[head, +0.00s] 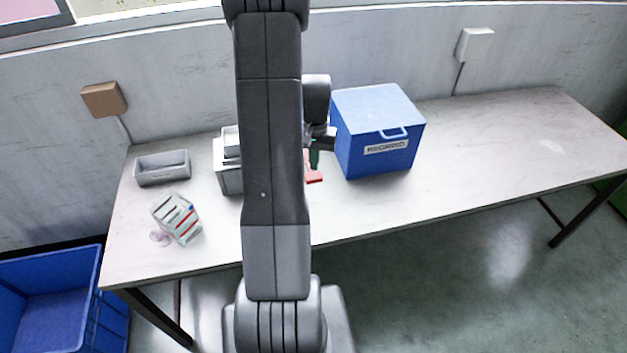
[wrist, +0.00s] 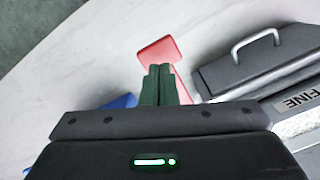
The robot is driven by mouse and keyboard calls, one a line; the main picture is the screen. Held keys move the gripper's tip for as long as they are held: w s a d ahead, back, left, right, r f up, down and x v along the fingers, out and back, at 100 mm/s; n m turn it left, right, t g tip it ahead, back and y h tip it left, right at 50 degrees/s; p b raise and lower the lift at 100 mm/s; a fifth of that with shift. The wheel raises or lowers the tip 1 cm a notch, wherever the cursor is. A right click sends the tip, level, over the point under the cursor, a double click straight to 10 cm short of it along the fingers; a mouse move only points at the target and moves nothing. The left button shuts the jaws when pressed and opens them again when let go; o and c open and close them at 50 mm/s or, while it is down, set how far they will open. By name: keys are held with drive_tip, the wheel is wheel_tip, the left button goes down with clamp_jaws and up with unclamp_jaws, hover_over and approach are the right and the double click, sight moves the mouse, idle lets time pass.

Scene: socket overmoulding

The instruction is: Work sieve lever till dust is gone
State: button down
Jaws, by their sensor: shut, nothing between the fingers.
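The sieve lever is a red piece with a wide flat end, seen in the wrist view (wrist: 158,50) just beyond my fingertips. In the head view a bit of its red (head: 314,179) shows beside my arm. My gripper (wrist: 160,70) has its dark green fingers together with nothing between them. The fingertips overlap the lever's red in the wrist view; I cannot tell whether they touch it. The grey sieve unit (wrist: 255,60) has a handle on top and a label reading "FINE"; in the head view my arm hides much of it (head: 228,180). No dust can be seen.
A blue lidded box (head: 360,145) marked "REGRIND" stands right of my gripper. A grey open tray (head: 162,168) and a tilted rack with red and white parts (head: 177,219) are on the left. The table's (head: 500,150) right side is clear. A blue bin (head: 50,305) stands lower left.

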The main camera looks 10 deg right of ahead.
drive_tip(key=shift+f, duration=0.65)
drive_tip(key=shift+s, duration=0.1)
